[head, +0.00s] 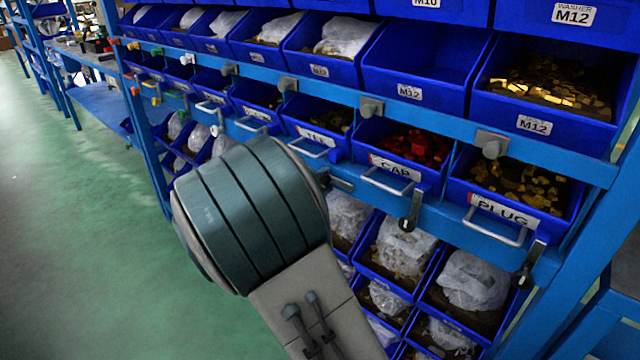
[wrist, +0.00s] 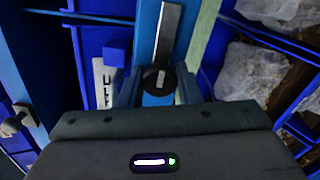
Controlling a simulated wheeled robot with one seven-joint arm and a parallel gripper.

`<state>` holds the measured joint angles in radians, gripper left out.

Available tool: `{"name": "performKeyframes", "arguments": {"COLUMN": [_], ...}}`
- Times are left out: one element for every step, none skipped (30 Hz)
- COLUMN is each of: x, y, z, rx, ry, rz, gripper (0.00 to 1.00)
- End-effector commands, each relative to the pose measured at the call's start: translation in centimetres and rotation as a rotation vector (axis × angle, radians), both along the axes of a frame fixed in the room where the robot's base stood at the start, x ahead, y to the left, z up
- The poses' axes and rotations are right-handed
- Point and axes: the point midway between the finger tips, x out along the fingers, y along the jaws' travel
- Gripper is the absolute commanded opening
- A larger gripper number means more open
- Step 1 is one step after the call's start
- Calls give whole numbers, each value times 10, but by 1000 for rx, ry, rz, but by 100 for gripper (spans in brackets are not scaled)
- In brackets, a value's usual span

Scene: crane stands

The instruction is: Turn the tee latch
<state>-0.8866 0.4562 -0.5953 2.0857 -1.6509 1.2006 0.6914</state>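The tee latch (wrist: 168,35) is a flat silver bar with a dark round pivot end. In the wrist view the bar runs along the blue rail, away from my gripper. In the head view a small piece of the latch (head: 343,184) shows beside my arm, lying along the rail below the TEE bin (head: 315,136). My gripper (wrist: 157,92) has its two fingers apart, one on each side of the pivot end. A narrow gap seems to show beside it; firm contact cannot be made out. My arm hides the gripper in the head view.
The CAP latch (head: 410,208) and PLUG latch (head: 530,262) hang on the same rail to the right. Wire bin handles (head: 388,184) stick out above the rail. Bins with bagged parts (head: 475,280) stand below. The green floor (head: 80,230) at left is clear.

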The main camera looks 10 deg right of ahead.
Motion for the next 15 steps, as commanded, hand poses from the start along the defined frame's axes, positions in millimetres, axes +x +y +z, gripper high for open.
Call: {"name": "performKeyframes", "arguments": {"x": [-1,-1,-1,-1,0,0,0,0,0,0,-1,-2,-3,-4,-7], "y": [0,0,0,0,0,0,0,0,0,0,1,3,5,7,11], "z": [-1,-1,-1,-1,-1,-1,-1,-1,-1,0,0,0,0,0,0], "rx": [0,0,-1,-1,-1,0,0,-1,-1,-1,-1,0,0,-1,0], "ry": [3,3,2,2,2,2,2,2,2,2,2,1,1,2,2], "rz": [-1,-1,-1,-1,-1,0,0,0,0,1,1,1,2,3,4], "gripper": [44,52,52,52,52,52,52,52,52,52,52,52,52,52,52]}}
